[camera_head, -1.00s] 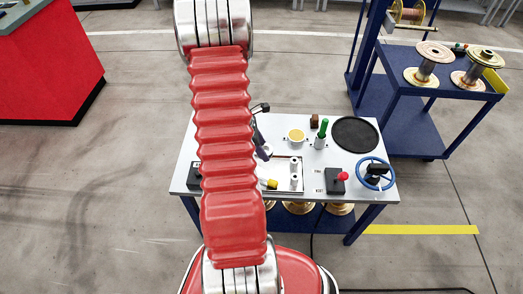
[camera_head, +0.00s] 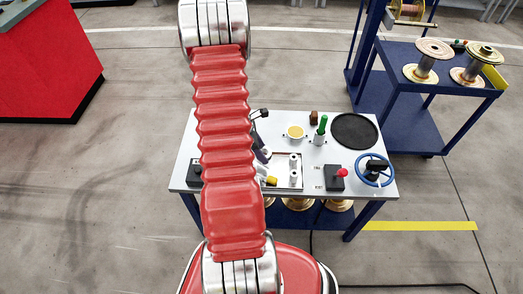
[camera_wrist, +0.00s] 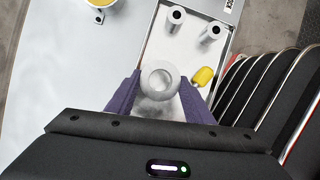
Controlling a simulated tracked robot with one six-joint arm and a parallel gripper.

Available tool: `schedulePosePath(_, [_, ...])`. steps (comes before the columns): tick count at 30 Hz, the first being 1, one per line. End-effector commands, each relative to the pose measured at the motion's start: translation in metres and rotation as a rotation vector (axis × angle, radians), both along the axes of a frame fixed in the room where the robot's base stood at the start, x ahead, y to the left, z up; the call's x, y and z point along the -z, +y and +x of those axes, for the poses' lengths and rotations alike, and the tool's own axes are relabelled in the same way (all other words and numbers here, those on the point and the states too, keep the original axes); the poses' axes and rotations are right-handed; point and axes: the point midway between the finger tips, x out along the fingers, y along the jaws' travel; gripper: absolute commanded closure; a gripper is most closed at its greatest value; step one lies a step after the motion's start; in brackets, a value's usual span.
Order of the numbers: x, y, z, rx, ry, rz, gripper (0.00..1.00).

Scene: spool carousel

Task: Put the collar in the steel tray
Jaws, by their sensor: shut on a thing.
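My gripper (camera_wrist: 158,98) is shut on the collar (camera_wrist: 160,78), a pale grey ring seen from above between the two dark purple fingers. In the wrist view the collar appears over the near left part of the steel tray (camera_wrist: 147,40); I cannot tell its height above the tray. The tray holds two grey hollow cylinders (camera_wrist: 210,33) and a yellow piece (camera_wrist: 203,76). In the head view the tray (camera_head: 302,172) is partly hidden by my red arm, and the gripper (camera_head: 263,155) shows only in part beside the arm. The collar is hidden there.
The bench holds a yellow-filled cup (camera_head: 295,132), a green-handled tool (camera_head: 321,127), a black disc (camera_head: 354,131), a blue handwheel (camera_head: 373,170) and a red-button box (camera_head: 335,177). A blue cart (camera_head: 440,72) with spools stands at the back right.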

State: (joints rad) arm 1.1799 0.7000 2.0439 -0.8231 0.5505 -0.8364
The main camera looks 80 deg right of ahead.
Motion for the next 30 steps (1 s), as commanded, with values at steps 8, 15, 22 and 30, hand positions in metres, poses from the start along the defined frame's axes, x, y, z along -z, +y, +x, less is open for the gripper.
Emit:
schedulePosePath(8, [0.020,0.000,0.000,-0.001,-0.001,0.001,0.84])
schedulePosePath(15, [0.035,0.000,0.000,0.000,0.000,0.001,0.84])
schedulePosePath(22, [0.042,0.000,0.000,-0.001,-0.001,0.000,0.84])
schedulePosePath(30, [0.042,0.000,0.000,0.000,-0.001,0.000,0.52])
